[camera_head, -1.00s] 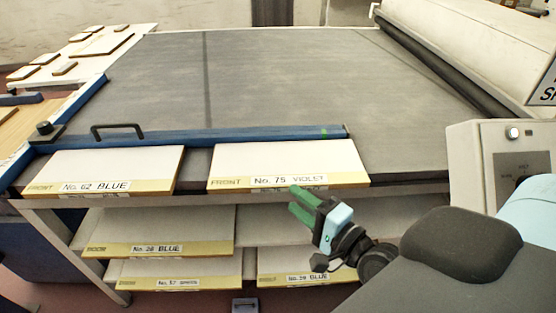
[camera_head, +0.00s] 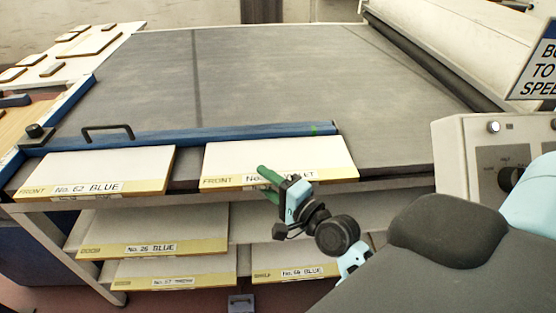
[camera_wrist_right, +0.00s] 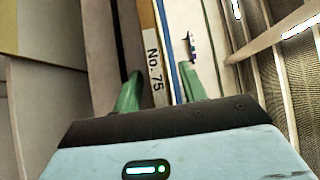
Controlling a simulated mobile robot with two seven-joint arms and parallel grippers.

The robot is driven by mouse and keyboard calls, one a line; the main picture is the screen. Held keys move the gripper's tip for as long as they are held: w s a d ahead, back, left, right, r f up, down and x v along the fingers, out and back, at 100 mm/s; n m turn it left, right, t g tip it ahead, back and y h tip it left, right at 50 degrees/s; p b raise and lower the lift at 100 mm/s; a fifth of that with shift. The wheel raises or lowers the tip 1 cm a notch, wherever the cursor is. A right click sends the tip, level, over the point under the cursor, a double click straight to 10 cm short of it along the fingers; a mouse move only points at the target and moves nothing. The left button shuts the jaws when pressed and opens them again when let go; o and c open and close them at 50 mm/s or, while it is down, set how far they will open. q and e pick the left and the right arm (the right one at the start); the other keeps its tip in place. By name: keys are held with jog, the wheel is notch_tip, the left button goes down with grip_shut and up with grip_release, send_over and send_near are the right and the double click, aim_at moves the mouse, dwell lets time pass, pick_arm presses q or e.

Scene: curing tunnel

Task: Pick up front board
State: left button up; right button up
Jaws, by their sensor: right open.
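A white front board with a yellow edge strip, labelled FRONT and No. 75 VIOLET (camera_head: 300,155), lies at the near edge of the grey belt table. A similar front board, No. 62 BLUE (camera_head: 95,165), lies to its left. My right gripper (camera_head: 265,176) is open, its green fingers at the near edge of the No. 75 board and covering part of its label. In the right wrist view the No. 75 label (camera_wrist_right: 154,65) shows between the two open fingers (camera_wrist_right: 160,75). I cannot tell whether they touch the board. My left gripper is out of view.
A blue bar (camera_head: 215,136) with a black handle (camera_head: 107,130) lies behind the boards. Shelves below hold more labelled boards, including No. 26 BLUE (camera_head: 150,246). A grey control box (camera_head: 470,150) stands at the right. The belt (camera_head: 270,80) beyond the bar is clear.

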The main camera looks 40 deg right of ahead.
jog(key=shift+w, duration=0.1)
grip_shut()
jog(key=shift+r, duration=0.1)
dwell(0.4)
